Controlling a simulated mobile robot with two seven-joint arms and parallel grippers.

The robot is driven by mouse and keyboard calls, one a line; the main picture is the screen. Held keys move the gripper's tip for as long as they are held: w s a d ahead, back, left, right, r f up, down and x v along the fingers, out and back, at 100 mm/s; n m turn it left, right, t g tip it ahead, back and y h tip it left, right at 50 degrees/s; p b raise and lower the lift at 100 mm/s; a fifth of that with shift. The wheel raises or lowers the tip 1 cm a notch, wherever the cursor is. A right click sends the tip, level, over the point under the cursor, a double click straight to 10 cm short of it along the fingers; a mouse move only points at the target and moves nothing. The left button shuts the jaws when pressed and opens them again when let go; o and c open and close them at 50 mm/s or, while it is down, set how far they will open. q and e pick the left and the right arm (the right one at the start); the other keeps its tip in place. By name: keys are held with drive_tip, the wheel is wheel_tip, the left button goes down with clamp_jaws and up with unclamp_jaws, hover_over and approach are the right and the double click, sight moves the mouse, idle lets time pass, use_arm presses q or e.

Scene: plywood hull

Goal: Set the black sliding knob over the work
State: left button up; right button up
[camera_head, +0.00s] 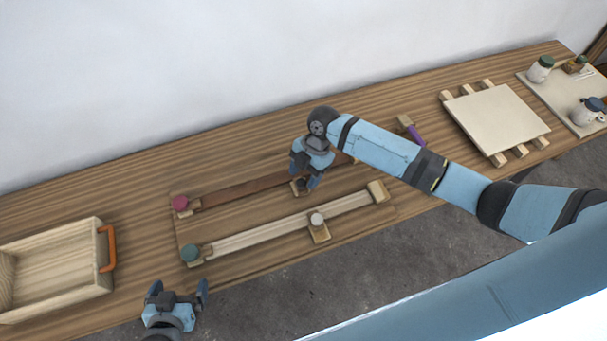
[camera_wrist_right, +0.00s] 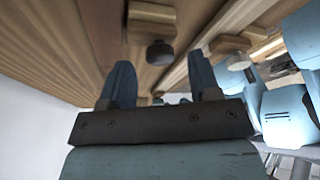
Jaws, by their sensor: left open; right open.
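The black sliding knob (camera_wrist_right: 160,52) sits on a small wooden slider block (camera_wrist_right: 152,16) in the right wrist view, beyond and roughly between my open fingertips. In the head view this block (camera_head: 296,189) shows beside the dark brown rail (camera_head: 240,188), and the knob is mostly hidden by my right gripper. My right gripper (camera_head: 304,183) is open over the block, its fingers pointing down; its fingertips also show in the right wrist view (camera_wrist_right: 163,78). I cannot tell whether they touch the knob. My left gripper (camera_head: 178,288) is open and empty at the bench's front edge.
A pale rail (camera_head: 260,231) with a white-knobbed slider (camera_head: 317,221) runs in front. Red (camera_head: 180,203) and green (camera_head: 190,252) knobs mark the left ends. A purple piece (camera_head: 414,135) lies behind my right arm. An orange-handled tray (camera_head: 60,264) stands left, a pale board (camera_head: 497,117) right.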

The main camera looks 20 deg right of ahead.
use_arm(q)
drive_tip(key=shift+s, duration=0.2)
use_arm(e)
drive_tip(key=shift+s+a+f, duration=0.15)
drive_tip(key=shift+a+f, duration=0.1)
drive_tip(key=shift+f, duration=0.35)
